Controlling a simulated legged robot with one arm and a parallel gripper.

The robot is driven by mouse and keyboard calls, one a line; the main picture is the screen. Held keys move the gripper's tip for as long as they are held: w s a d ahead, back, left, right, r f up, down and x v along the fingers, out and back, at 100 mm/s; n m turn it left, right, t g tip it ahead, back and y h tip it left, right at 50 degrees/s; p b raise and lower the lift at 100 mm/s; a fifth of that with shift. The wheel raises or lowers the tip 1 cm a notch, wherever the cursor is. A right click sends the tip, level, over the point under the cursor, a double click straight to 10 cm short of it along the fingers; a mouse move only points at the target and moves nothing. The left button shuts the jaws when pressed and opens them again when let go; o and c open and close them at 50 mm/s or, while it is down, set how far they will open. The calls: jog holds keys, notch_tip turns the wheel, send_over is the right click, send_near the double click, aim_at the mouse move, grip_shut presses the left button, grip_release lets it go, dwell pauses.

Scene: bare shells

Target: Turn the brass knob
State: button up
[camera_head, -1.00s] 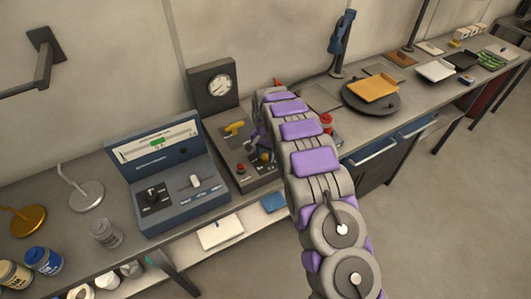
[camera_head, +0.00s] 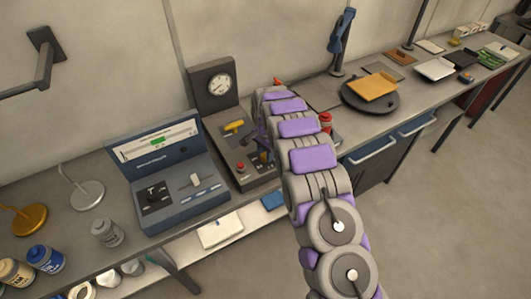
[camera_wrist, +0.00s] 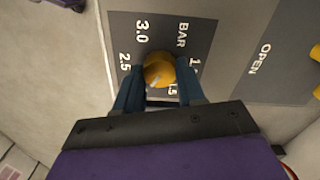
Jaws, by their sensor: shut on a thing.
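The brass knob (camera_wrist: 158,70) is round and yellow with a pale pointer mark. It sits on a dark dial plate (camera_wrist: 125,25) marked BAR, with 2.5, 3.0 and other partly hidden numbers. My gripper (camera_wrist: 159,88) has its two blue fingers on either side of the knob and is shut on it. The pointer mark faces down toward my gripper in the wrist view. In the head view my gripper (camera_head: 262,142) is over the grey control panel (camera_head: 222,146), and my arm hides part of the panel.
A yellow lever (camera_head: 234,127) and a red button (camera_head: 241,167) are on the same panel. A round gauge (camera_head: 220,85) stands behind it. A blue instrument box (camera_head: 190,215) is close on the left. A red-topped item (camera_head: 326,121) is right of my arm.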

aim_at(264, 155)
jog(key=shift+a+r, duration=0.1)
jog(key=o, duration=1)
jog(key=shift+a, duration=0.1)
jog(key=shift+o, duration=0.2)
jog(key=shift+r, duration=0.25)
notch_tip(264, 155, up, 16)
jog(key=p, duration=0.1)
jog(key=shift+r, duration=0.25)
